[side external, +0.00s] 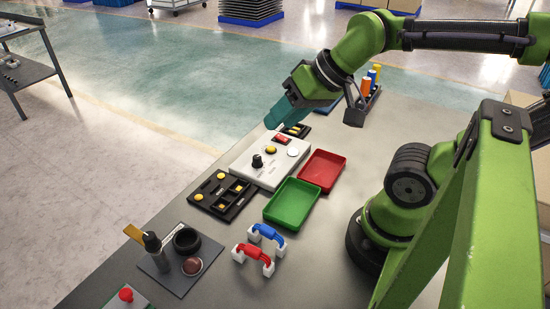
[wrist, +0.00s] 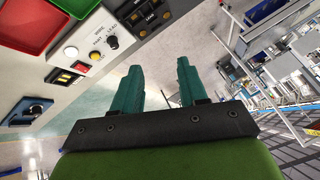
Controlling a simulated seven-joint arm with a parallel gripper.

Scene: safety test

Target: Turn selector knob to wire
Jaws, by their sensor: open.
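The selector knob (side external: 257,160) is a small black knob standing on a light grey control box (side external: 240,168). In the wrist view the black knob (wrist: 113,42) is at upper left, with small printed labels beside it, one seeming to read LEAD. Which way the knob points is too small to tell. My gripper (wrist: 160,68) has two teal fingers spread apart with nothing between them. In the side view my gripper (side external: 277,117) is above and beyond the box, apart from the knob.
The box also carries a yellow button (side external: 271,150), a white button (side external: 293,152) and a red switch (side external: 282,139). A black sorting tray (side external: 232,209), a green tray (side external: 292,204) and a red tray (side external: 322,171) stand close by. Blue and red handles (side external: 254,254) stand nearer the front.

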